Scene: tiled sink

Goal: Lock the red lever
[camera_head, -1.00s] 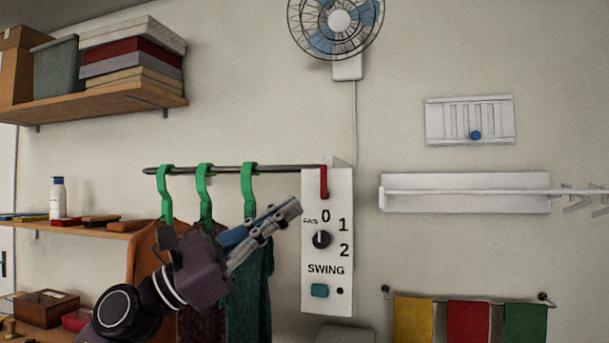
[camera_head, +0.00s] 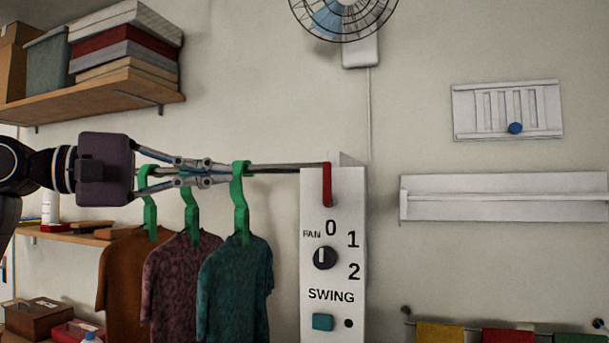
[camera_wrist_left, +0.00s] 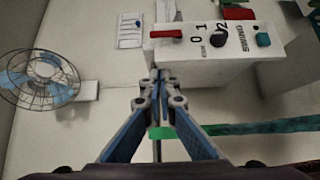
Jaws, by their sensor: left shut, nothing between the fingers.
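The red lever (camera_head: 327,185) hangs straight down at the top of the white control panel (camera_head: 312,275), by the right end of the metal rod. In the left wrist view, the lever (camera_wrist_left: 166,34) lies sideways beyond my fingertips. My left gripper (camera_head: 240,169) reaches level from the left along the rod, near the green hangers. Its fingers are shut and empty, and they point toward the lever with a gap between. In the left wrist view the fingertips (camera_wrist_left: 158,75) meet in front of the panel. My right gripper is not in view.
Three shirts (camera_head: 235,290) hang on green hangers (camera_head: 240,205) below my left gripper. The panel carries a black fan knob (camera_head: 325,257) and a teal button (camera_head: 322,322). A fan (camera_head: 340,12) is above, and a white shelf (camera_head: 500,197) is at right.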

